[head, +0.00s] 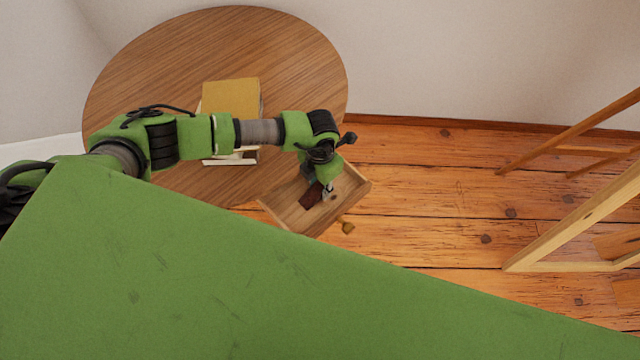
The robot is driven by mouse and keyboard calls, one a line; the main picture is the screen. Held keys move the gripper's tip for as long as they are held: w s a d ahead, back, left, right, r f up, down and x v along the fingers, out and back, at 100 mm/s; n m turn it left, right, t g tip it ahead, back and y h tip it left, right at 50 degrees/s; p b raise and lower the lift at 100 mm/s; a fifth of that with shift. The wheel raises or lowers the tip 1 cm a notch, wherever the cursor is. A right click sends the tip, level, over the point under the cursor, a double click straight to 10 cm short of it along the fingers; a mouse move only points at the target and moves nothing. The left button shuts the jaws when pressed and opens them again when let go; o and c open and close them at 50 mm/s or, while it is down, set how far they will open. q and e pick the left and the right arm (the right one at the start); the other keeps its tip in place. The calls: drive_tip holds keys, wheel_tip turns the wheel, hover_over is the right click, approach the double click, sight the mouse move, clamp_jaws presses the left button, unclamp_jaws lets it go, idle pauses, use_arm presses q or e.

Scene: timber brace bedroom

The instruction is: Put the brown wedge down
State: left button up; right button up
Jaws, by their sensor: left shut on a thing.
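The brown wedge (311,195) is a small dark reddish-brown piece in the head view. It shows at the fingertips of my left gripper (326,191), which is shut on it. The gripper points down over an open wooden drawer (296,215) at the front right of the round table. The wedge is over or inside the drawer; I cannot tell whether it touches the drawer bottom. The gripper's own wrist hides part of the drawer. My right gripper is not in view.
The round wooden table (290,55) carries a stack with a yellow-covered book (232,97) on top. A wooden frame (560,228) stands at the right. The plank floor (440,190) between is clear.

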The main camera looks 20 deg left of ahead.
sight(320, 187)
use_arm(q)
drive_tip(key=shift+f, duration=0.2)
drive_tip(key=o, duration=1.1)
drive_tip(key=shift+r, duration=0.15)
drive_tip(key=shift+r, duration=0.55)
wheel_tip(320, 187, up, 11)
drive_tip(key=shift+r+b, duration=0.1)
drive_tip(key=shift+b, duration=0.6)
